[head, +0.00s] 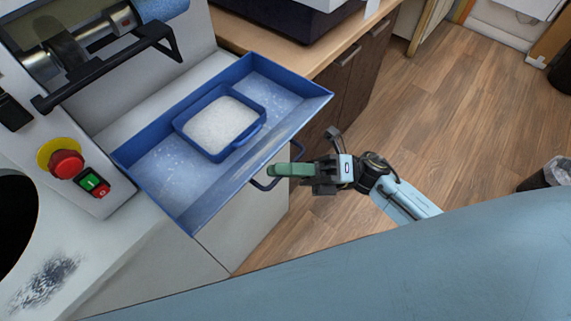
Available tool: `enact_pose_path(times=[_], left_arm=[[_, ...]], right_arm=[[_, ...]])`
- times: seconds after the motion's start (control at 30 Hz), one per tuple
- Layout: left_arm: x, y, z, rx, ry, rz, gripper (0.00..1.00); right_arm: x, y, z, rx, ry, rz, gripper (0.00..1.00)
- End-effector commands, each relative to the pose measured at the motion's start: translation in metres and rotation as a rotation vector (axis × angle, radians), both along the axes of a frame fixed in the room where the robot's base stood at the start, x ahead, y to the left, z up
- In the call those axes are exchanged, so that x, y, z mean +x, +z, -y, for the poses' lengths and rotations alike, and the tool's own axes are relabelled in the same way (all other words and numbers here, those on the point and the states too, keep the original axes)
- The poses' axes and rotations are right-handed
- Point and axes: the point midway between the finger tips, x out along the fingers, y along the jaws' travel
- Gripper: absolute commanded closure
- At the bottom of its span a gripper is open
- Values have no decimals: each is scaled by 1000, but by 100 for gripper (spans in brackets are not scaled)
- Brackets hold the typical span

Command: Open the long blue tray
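The long blue tray (157,187) is a shallow open box that sticks out from the front of the white machine, over the counter's edge. A dark loop handle (266,187) is on its front wall. My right gripper (280,170) has green fingers and is at this handle, covering part of it. The fingers overlap from this angle, so I cannot tell whether they are closed around the handle. A smaller blue tray (259,138) filled with white granules (222,124) sits inside the long tray. My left gripper is not in view.
The white machine (120,170) has a red emergency button (66,164), green and red switches (94,182) and a black bar handle (105,70). Wooden cabinets (345,85) stand behind the tray. The wooden floor (450,130) at the right is mostly clear, with a bin (548,177) at the far right.

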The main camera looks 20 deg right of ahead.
Motion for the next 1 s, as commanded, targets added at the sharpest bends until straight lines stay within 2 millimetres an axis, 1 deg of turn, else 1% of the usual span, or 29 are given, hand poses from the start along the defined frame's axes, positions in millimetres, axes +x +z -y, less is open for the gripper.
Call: enact_pose_path(times=[0.03,0.1,0.37,0.47,0.57,0.77,0.9,1.0], left_arm=[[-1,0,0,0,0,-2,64],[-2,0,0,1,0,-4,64],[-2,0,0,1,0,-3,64],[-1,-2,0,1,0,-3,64],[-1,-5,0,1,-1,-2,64],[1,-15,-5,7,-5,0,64],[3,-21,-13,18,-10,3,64],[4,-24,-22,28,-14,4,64]], right_arm=[[0,0,0,0,-1,0,78],[0,0,0,0,0,0,71],[0,0,0,0,0,0,71],[-1,-4,6,-1,0,-1,71],[-2,-10,19,-3,-1,-2,71],[-6,-28,60,-3,-1,-3,71],[-9,-40,88,-3,-2,-2,71],[-10,-46,104,-2,-1,-3,71]])
